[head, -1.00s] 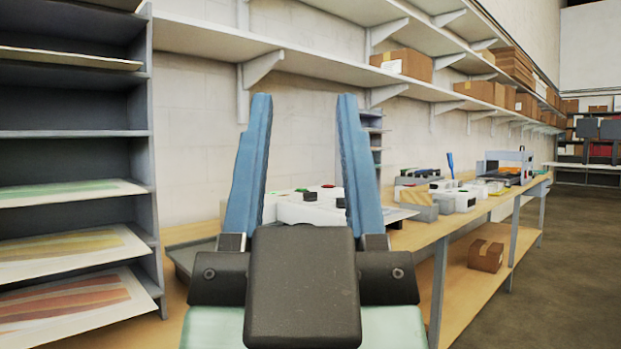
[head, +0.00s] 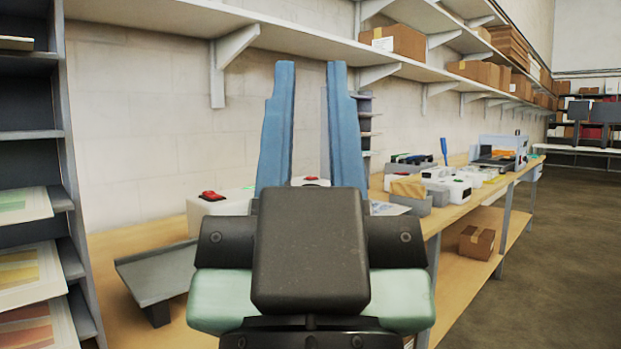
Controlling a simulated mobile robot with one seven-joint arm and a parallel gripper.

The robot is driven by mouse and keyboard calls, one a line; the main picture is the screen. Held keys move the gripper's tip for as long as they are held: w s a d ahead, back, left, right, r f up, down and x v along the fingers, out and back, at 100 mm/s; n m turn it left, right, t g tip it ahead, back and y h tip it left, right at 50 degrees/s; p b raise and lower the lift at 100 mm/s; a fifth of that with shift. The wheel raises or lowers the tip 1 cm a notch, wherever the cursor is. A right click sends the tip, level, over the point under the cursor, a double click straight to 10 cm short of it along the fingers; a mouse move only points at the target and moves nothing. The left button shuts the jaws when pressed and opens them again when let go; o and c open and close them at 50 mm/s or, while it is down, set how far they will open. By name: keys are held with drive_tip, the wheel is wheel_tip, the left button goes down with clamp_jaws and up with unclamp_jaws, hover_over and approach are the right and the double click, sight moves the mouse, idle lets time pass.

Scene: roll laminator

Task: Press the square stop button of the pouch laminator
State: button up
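My gripper (head: 311,65) is raised in the middle of the head view, its two blue fingers pointing up with an empty gap between them. A white machine (head: 225,208), which looks like the pouch laminator, stands on the bench behind it, mostly hidden by the gripper. A red button (head: 212,196) on a dark base shows on its top left, left of the fingers. Another small red part (head: 311,179) shows in the gap between the fingers. I cannot tell from here which of them is the square stop button. The gripper touches neither.
A grey sloped tray (head: 150,275) sits on the wooden bench left of my gripper. A dark rack with prints (head: 30,265) stands at the far left. More white devices (head: 448,188) and a grey box stand along the bench to the right. Open floor (head: 520,270) lies at right.

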clamp_jaws()
idle(1.4)
